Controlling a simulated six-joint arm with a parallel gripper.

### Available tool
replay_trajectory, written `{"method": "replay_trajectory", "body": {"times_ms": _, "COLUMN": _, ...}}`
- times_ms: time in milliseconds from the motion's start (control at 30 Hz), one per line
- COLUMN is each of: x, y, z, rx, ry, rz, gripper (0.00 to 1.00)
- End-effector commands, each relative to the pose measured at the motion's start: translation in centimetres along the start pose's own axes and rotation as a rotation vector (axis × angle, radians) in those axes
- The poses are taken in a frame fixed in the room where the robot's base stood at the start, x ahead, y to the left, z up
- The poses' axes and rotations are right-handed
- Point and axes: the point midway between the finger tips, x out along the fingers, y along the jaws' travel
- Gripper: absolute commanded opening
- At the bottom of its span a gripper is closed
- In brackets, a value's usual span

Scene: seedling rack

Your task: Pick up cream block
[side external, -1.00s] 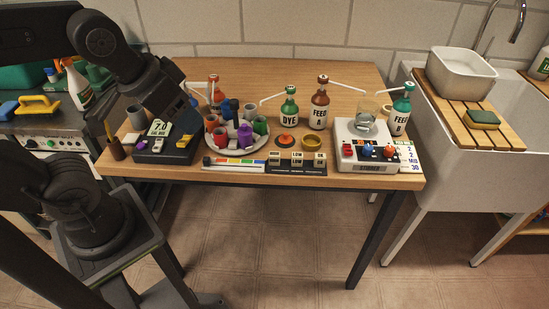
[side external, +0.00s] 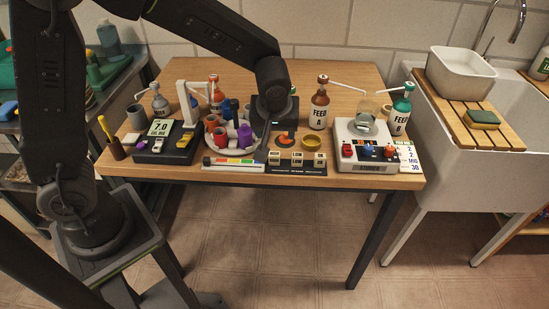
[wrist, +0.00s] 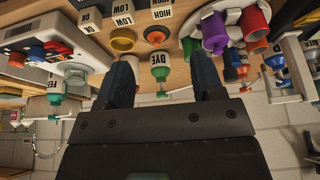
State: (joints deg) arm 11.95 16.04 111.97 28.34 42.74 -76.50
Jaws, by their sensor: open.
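Several cream blocks with black lettering are in view. Three of them, the left one (side external: 274,159), the middle one (side external: 297,160) and the right one (side external: 320,160), sit in a row on a dark strip at the table's front edge. In the wrist view a LOW block (wrist: 122,13) and a HIGH block (wrist: 252,22) show near the top edge. My arm hides the dye bottle in the side view.
A round tray (side external: 222,154) with several coloured cups stands left of my gripper, a purple cup (side external: 245,135) close by. A brown Feed A bottle (side external: 319,108) and yellow ring (side external: 311,143) stand to the right. A scale (side external: 362,158) is further right.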

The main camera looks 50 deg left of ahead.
Motion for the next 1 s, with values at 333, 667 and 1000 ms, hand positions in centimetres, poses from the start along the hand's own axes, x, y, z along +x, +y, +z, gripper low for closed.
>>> {"method": "replay_trajectory", "body": {"times_ms": 333, "x": 6.3, "y": -0.2, "z": 0.1, "rx": 0.001, "ry": -0.003, "rz": -0.004, "gripper": 0.62}}
{"method": "replay_trajectory", "body": {"times_ms": 667, "x": 9.2, "y": -0.4, "z": 0.5, "rx": 0.002, "ry": -0.005, "rz": -0.004, "gripper": 0.62}}
{"method": "replay_trajectory", "body": {"times_ms": 1000, "x": 12.8, "y": -0.5, "z": 0.7, "rx": 0.001, "ry": -0.003, "rz": -0.002, "gripper": 0.62}}
